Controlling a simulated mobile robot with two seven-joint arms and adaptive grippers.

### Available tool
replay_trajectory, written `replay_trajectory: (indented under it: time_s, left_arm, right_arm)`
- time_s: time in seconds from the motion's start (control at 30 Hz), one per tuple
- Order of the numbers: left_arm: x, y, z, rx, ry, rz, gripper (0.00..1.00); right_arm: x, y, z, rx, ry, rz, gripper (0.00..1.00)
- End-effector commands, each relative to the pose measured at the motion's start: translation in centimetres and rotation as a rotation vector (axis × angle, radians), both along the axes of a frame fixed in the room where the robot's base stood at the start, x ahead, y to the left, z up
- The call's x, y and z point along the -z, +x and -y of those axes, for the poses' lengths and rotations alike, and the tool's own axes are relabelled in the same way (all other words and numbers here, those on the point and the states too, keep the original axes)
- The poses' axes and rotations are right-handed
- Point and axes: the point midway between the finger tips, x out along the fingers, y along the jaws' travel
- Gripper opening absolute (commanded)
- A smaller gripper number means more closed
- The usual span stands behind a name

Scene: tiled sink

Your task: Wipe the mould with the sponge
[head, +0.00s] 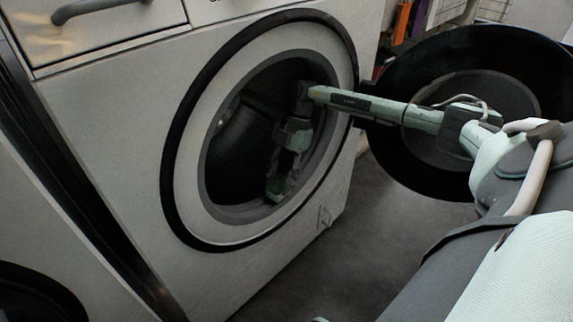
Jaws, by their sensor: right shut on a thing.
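A white front-loading washing machine (110,110) stands with its round door opening (180,150) facing me. My right arm comes in from the right and reaches through the opening into the dark drum (232,150). My right gripper (277,188) points down inside the drum, near its lower right side. It is shut on a small greenish thing low in the drum, apparently the sponge, but shadow blurs its outline. I cannot make out any mould on the drum or the rim. My left gripper is not in view.
The round black door (395,170) hangs open to the right, behind my right arm. A cabinet or drawer front with a grey handle (85,10) is at top left. A second machine's dark round edge (35,290) shows at lower left. Bare grey floor (350,230) lies in front.

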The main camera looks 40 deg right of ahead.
Motion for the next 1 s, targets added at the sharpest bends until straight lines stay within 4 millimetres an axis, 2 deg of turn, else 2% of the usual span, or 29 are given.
replay_trajectory:
  time_s: [0.03, 0.27, 0.7, 1.0]
  left_arm:
    - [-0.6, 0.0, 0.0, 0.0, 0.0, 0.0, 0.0]
    - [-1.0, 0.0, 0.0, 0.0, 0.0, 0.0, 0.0]
    - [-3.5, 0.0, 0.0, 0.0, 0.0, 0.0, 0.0]
    - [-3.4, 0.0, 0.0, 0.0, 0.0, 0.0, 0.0]
  right_arm:
    - [-0.3, 0.0, -0.4, -0.001, 0.001, -0.001, 0.15]
    - [-0.1, -0.1, -1.1, 0.0, 0.001, -0.001, 0.15]
    - [0.1, -0.4, -4.8, -0.001, 0.003, -0.001, 0.15]
    - [0.4, -0.5, -5.0, -0.002, 0.004, -0.002, 0.15]
